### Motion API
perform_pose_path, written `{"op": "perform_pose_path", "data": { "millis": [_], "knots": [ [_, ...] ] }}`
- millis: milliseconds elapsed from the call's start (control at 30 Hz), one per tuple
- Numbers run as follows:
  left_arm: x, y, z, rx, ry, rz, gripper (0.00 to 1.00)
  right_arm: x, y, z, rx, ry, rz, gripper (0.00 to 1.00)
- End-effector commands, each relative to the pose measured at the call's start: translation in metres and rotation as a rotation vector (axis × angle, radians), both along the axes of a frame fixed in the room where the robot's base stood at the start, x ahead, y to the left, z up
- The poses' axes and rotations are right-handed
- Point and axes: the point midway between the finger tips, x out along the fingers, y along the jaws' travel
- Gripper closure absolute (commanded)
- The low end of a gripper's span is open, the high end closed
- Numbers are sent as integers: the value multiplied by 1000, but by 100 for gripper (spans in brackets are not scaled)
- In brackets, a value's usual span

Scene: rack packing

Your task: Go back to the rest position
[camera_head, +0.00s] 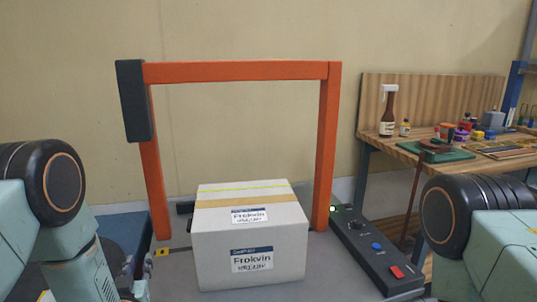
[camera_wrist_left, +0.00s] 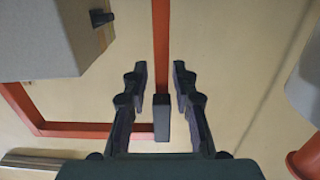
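My left gripper (camera_wrist_left: 160,78) is open in the left wrist view, with two dark fingers apart and nothing held between them. In the head view my left arm comes down at the left edge, and only a small part of its gripper (camera_head: 130,283) shows low, left of the white carton (camera_head: 250,262). My right arm shows at the right edge, but its gripper is out of view. The closed carton, labelled "Frokvin", stands upright on the grey surface, apart from both arms.
An orange frame (camera_head: 236,71) with a dark box (camera_head: 133,101) on its left post stands around and behind the carton. A wooden workbench (camera_head: 480,168) with tools and bottles stands at the right.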

Motion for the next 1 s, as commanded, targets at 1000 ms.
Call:
{"op": "perform_pose_path", "data": {
  "millis": [1000],
  "knots": [
    [-396,-82,-235,-217,1461,-176,73,0,0,-51,0,0,0,60]
  ]
}}
